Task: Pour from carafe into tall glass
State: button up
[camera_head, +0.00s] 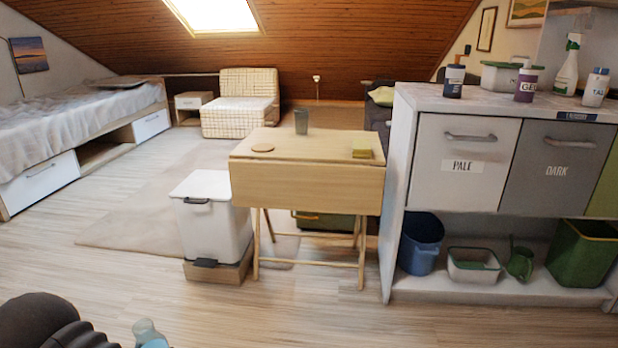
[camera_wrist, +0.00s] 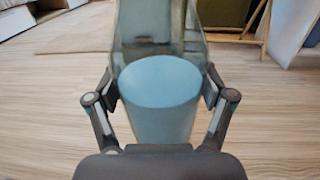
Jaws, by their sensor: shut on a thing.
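The carafe (camera_wrist: 158,92) is see-through and holds a light blue liquid. In the wrist view it stands between the two fingers of my gripper (camera_wrist: 160,100), which is shut on it. Only the top of the carafe (camera_head: 148,333) shows at the bottom left of the head view, beside my dark arm. The floor lies behind and below it. The tall glass (camera_head: 301,121) is grey and stands upright at the back middle of the small wooden folding table (camera_head: 300,185). My gripper is well in front of the table and to its left, far from the glass.
On the table are a round coaster (camera_head: 263,148) and a yellowish block (camera_head: 362,150). A white pedal bin (camera_head: 213,225) stands at the table's left. A cabinet (camera_head: 466,165) with bottles on top stands at the right. The wooden floor in front is clear.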

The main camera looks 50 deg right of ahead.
aim_at(301, 115)
jog(key=z, duration=0.6)
jog(key=i, duration=0.6)
jog(key=z, duration=0.7)
